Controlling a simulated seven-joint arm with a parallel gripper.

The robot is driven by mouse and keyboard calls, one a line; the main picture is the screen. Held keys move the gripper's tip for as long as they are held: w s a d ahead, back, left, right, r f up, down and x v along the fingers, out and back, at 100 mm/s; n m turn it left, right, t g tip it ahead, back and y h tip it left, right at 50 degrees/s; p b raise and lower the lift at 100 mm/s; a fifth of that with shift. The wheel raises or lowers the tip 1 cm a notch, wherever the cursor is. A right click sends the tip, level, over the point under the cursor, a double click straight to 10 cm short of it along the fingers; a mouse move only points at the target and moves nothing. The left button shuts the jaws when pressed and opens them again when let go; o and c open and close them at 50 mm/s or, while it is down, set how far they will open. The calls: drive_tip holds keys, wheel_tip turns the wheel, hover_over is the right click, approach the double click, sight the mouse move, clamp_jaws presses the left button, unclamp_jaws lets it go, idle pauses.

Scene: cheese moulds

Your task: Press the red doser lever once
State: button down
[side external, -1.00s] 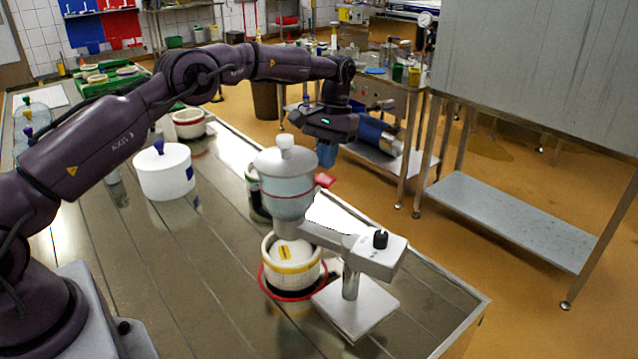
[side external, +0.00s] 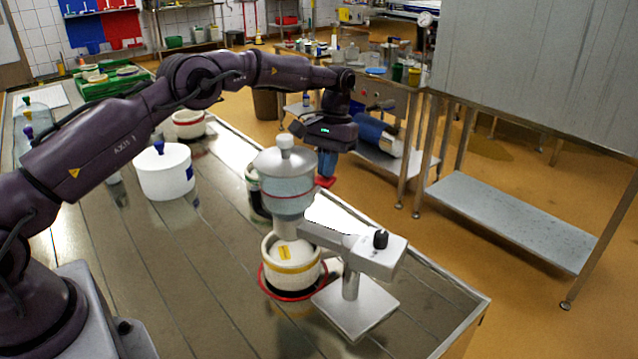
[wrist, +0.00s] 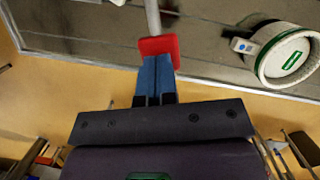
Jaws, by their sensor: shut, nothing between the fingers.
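The doser (side external: 287,185) is a grey hopper with a white-knobbed lid, held on an arm from a stand at the table's right side. Its red lever (side external: 325,183) sticks out to the right of the hopper. The lever's red end pad also shows in the wrist view (wrist: 158,46), on a grey rod. My gripper (side external: 327,172) is shut and empty, its blue fingers pointing down onto the red pad. In the wrist view the fingertips (wrist: 158,62) overlap the pad's edge and look in contact with it.
A cream mould with a yellow band (side external: 291,270) stands under the doser inside a red ring (side external: 273,291). A white lidded pot (side external: 164,178) stands to the left.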

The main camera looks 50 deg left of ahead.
sight(327, 182)
drive_tip(key=shift+w+x, duration=0.2)
drive_tip(key=shift+x, duration=0.65)
drive_tip(key=shift+w+x, duration=0.2)
drive_tip(key=shift+x, duration=0.7)
drive_tip(key=shift+a+f, duration=0.1)
drive_tip(key=shift+f, duration=0.25)
drive_tip(key=shift+s+d+r+v, duration=0.1)
drive_tip(key=shift+s+v, duration=0.2)
drive_tip(key=shift+v, duration=1.1)
drive_tip(key=shift+s+d+r+v, duration=0.15)
drive_tip(key=shift+s+v, duration=0.2)
drive_tip(key=shift+v, duration=1.1)
drive_tip(key=shift+s+d+v, duration=0.1)
drive_tip(key=shift+s+v, duration=0.2)
drive_tip(key=shift+v, duration=1.1)
drive_tip(key=shift+r, duration=0.2)
